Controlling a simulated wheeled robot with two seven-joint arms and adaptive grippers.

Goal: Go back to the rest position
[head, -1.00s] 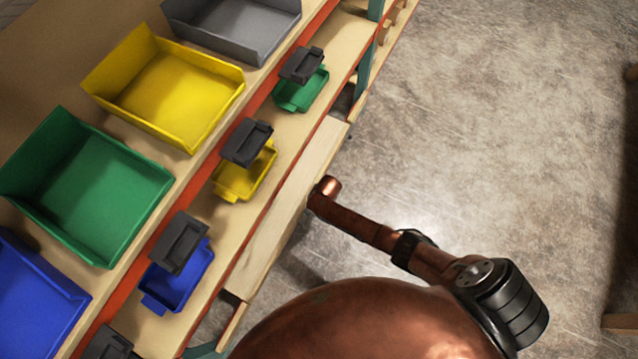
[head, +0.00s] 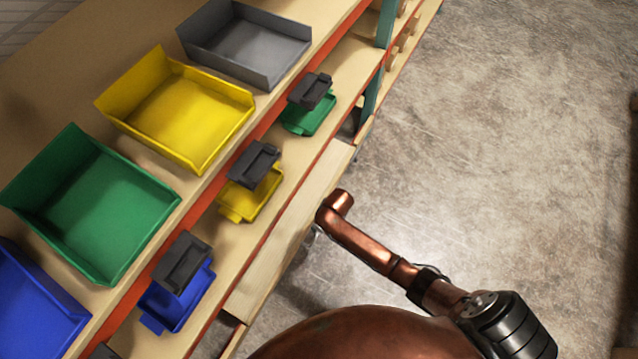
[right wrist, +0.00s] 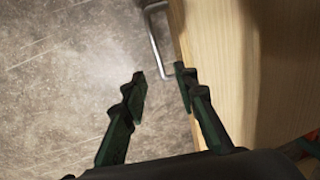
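My right gripper (right wrist: 159,75) shows in the right wrist view with its two dark fingers spread apart and nothing between the tips. A bent metal handle (right wrist: 156,42) on the pale wooden front (right wrist: 215,60) lies just beyond the fingertips; I cannot tell if they touch it. In the head view my copper arm reaches in from the lower right, ending beside the pale wooden board (head: 285,235) under the shelf edge; its gripper is hidden there. My left gripper is not in view.
On the shelving stand large open bins: grey (head: 245,42), yellow (head: 180,110), green (head: 95,205) and blue (head: 35,310). Small green (head: 308,118), yellow (head: 250,198) and blue (head: 178,300) trays with dark holders sit on the lower ledge. Bare concrete floor (head: 510,150) lies open to the right.

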